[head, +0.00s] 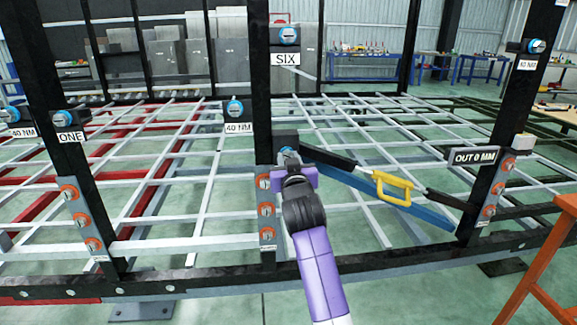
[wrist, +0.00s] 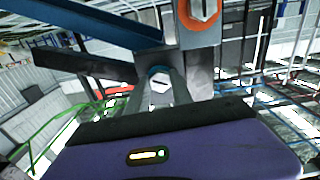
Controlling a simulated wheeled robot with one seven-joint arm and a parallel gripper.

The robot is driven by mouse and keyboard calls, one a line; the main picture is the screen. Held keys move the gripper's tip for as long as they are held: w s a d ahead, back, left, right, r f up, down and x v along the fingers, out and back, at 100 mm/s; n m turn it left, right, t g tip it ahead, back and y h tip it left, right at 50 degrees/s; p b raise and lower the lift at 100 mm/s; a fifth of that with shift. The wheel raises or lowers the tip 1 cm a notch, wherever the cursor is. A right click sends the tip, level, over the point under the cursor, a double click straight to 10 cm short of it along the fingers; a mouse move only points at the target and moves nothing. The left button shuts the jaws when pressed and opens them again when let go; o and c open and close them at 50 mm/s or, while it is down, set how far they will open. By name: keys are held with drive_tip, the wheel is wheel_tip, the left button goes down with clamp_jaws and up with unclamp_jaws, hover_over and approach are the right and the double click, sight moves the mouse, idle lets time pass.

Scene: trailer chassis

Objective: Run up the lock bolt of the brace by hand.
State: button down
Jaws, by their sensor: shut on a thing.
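The brace (head: 430,213) is a blue bar with a yellow handle (head: 392,188) and black end arms, slanting from the middle post down to the right post. Its lock bolt (head: 287,151), with a blue collar, is at the brace's upper left end on the middle post. In the wrist view the bolt (wrist: 160,83) shows a pale hex head between the grey fingers. My gripper (head: 288,162) is shut on the lock bolt, its purple body just in front of the post. The fingers partly hide the bolt in the head view.
A sign OUT 0 MM (head: 474,156) hangs by the right post. Orange-ringed fittings (head: 266,209) line the posts. An orange stand (head: 545,250) is at the lower right.

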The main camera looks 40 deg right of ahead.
drive_tip(key=shift+f+m+b, duration=0.1)
drive_tip(key=shift+m+b, duration=1.3)
drive_tip(key=shift+m, duration=1.8)
drive_tip(key=c, duration=1.1)
unclamp_jaws()
drive_tip(key=shift+s, duration=0.1)
drive_tip(key=shift+p+v, duration=0.3)
drive_tip(key=shift+v, duration=3.6)
